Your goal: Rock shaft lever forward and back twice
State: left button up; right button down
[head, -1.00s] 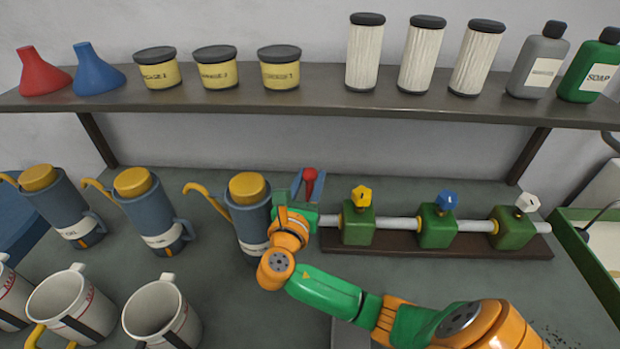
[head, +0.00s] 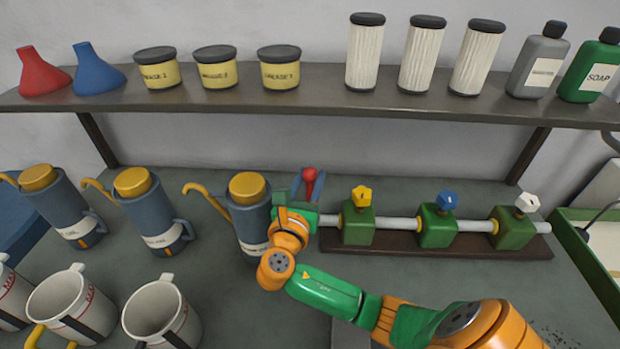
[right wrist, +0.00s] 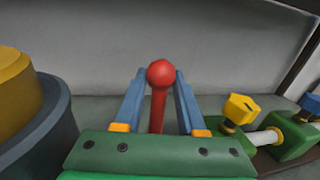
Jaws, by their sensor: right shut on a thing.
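The shaft lever has a red ball knob (head: 310,174) on a red stem, which also shows in the right wrist view (right wrist: 160,75). My right gripper (head: 308,188) has its two blue fingers on either side of the lever and is shut on it; the knob sticks up between the fingertips. The lever stands nearly upright in the right wrist view. The grey shaft (head: 398,224) runs to the right through several green bearing blocks on a dark base. The lever's foot is hidden behind my gripper. My left gripper is not in view.
A blue oil can (head: 247,215) with a yellow lid stands close at the left of my right gripper. White mugs (head: 162,311) stand at the front left. A shelf (head: 320,98) with jars and bottles runs above. A green tray (head: 588,260) is at the right.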

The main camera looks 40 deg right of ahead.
jog(key=shift+s+a+f+b, duration=0.15)
jog(key=shift+s+b, duration=0.1)
jog(key=shift+b, duration=0.05)
jog(key=s+a+t+h+b, duration=0.1)
jog(key=s+a+m+t+h+b, duration=0.1)
jog(key=h+b, duration=0.1)
jog(key=shift+s+f, duration=0.1)
jog(key=shift+f, duration=0.1)
jog(key=shift+s+a+r, duration=0.15)
jog(key=shift+r, duration=0.2)
jog(key=c, duration=0.8)
grip_release()
jog(key=shift+o, duration=0.2)
